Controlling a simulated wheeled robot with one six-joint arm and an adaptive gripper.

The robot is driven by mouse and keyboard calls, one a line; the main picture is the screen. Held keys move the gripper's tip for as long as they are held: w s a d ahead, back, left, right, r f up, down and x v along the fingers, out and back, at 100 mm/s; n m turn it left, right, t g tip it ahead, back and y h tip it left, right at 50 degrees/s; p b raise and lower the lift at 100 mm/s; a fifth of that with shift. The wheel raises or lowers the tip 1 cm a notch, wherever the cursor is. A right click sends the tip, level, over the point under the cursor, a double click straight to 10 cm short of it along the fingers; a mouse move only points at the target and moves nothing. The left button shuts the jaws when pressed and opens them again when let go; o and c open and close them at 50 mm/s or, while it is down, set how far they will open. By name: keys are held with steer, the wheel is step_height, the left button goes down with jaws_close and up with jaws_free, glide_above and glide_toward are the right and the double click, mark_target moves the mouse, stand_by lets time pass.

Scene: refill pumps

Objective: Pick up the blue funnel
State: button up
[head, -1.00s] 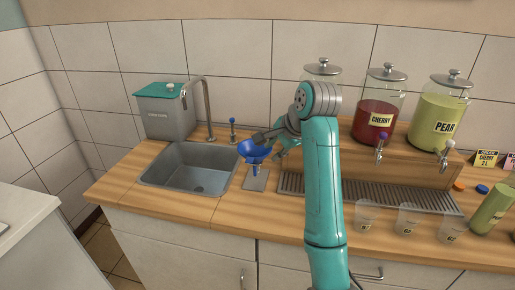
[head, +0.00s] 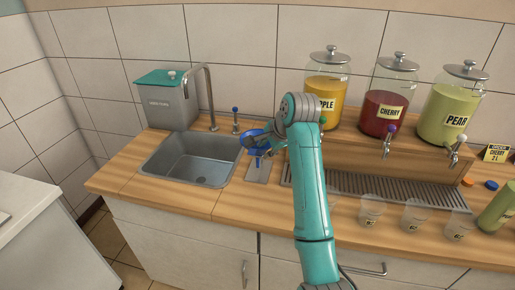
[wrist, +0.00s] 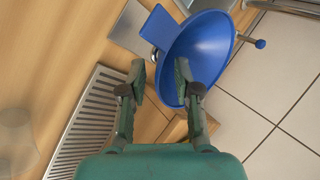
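The blue funnel (head: 257,152) stands on a small grey metal plate (head: 256,173) just right of the sink. My gripper (head: 262,142) is at its bowl and hides part of it in the head view. In the wrist view the funnel (wrist: 208,45) shows its wide round bowl and a flat blue tab at the left. My gripper (wrist: 160,76) is open there. Its right finger overlaps the bowl and its left finger is outside, with the near rim between them. Contact cannot be told.
The sink (head: 192,163) and its tall tap (head: 209,95) are to the left. A lever (head: 235,120) with a blue knob stands behind the funnel. Juice jars (head: 386,104), a drip grate (head: 370,187) and cups (head: 413,214) are to the right.

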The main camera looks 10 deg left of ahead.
steer(key=shift+x, duration=0.9)
jaws_close()
